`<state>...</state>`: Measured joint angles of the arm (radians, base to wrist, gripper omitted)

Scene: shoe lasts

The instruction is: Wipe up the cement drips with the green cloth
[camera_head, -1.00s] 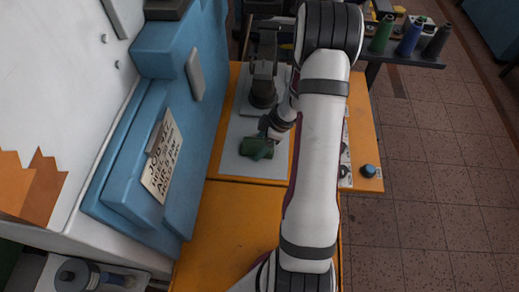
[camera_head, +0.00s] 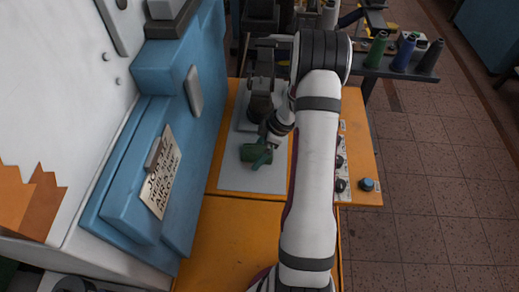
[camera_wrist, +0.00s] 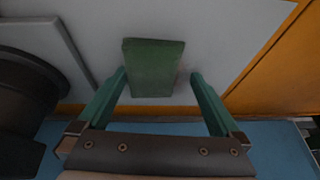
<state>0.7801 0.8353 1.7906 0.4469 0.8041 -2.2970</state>
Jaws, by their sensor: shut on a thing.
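The green cloth (camera_head: 256,154) is a thick, folded-looking pad on the pale grey plate (camera_head: 238,178) of the machine table. It also shows in the wrist view (camera_wrist: 152,66) as a flat green block. My gripper (camera_head: 262,160) is over the plate, shut on the cloth; its teal fingers (camera_wrist: 158,82) are at the cloth's two sides. A faint pinkish mark (camera_wrist: 181,78) shows beside the cloth's right edge in the wrist view. I cannot tell whether it is a cement drip. No other drips can be made out.
A dark machine post (camera_head: 262,98) stands on the plate behind the cloth. The blue machine body (camera_head: 185,130) with a sign rises on the left. Thread spools stand behind.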

